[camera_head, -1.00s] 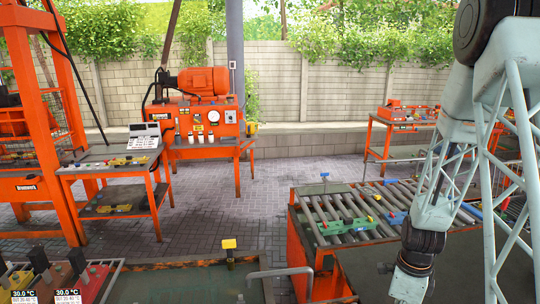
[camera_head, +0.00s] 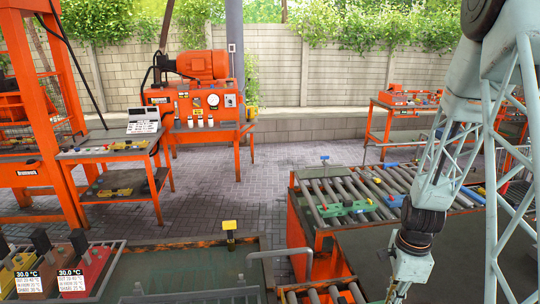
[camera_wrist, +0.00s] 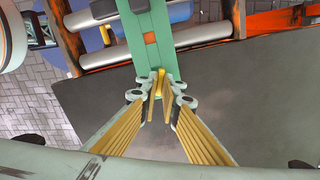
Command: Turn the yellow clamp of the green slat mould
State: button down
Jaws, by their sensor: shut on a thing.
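The green slat mould (camera_wrist: 142,38) runs down from the top of the wrist view, over pale rollers, and its near end is at my gripper. It has a small orange patch. The yellow clamp (camera_wrist: 158,82) is a narrow upright piece at that end. My gripper (camera_wrist: 159,92) is shut on it, one finger on each side; the fingertips partly hide it. In the head view my wrist hangs at the lower right and the fingers are cut off or hidden. A green mould (camera_head: 344,208) lies on the rollers there; I cannot tell if it is the same one.
A dark flat plate (camera_wrist: 225,105) lies below my gripper. The roller table (camera_head: 318,240) has an orange frame and carries blue pieces. More rollers (camera_head: 320,292) show at the bottom edge. A tray with red and yellow moulds (camera_head: 92,264) stands lower left. Paved floor lies between the tables.

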jog(key=shift+n, duration=0.5)
jog(key=shift+n+b, duration=0.5)
jog(key=shift+n, duration=1.3)
jog(key=c, duration=2.7)
grip_release()
jog(key=shift+r, duration=0.15)
jog(key=shift+r+p, duration=1.8)
jog(key=shift+r, duration=1.6)
